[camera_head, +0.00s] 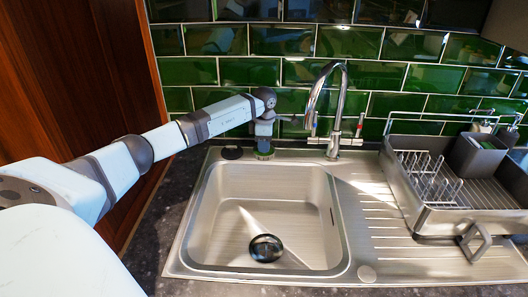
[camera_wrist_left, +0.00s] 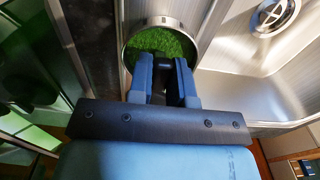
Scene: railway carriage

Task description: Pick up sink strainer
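A round dark metal strainer (camera_head: 266,247) sits at the drain in the floor of the sink basin. A round metal drain piece with a cross pattern, likely the same one, shows at the top right of the left wrist view (camera_wrist_left: 277,14). My left gripper (camera_head: 264,142) is at the back rim of the sink, well away from that drain. It points down over a small round metal holder with a green, rough-textured top (camera_wrist_left: 160,42). In the left wrist view its two fingers (camera_wrist_left: 165,72) are apart over the holder's near edge, with a dark gap between them. My right gripper is out of view.
A chrome tap (camera_head: 334,110) rises behind the basin, just right of my gripper. A black disc (camera_head: 232,153) lies on the back left corner. A dish rack (camera_head: 425,190) stands on the right drainboard. A green tiled wall is close behind; the basin (camera_head: 225,215) is otherwise empty.

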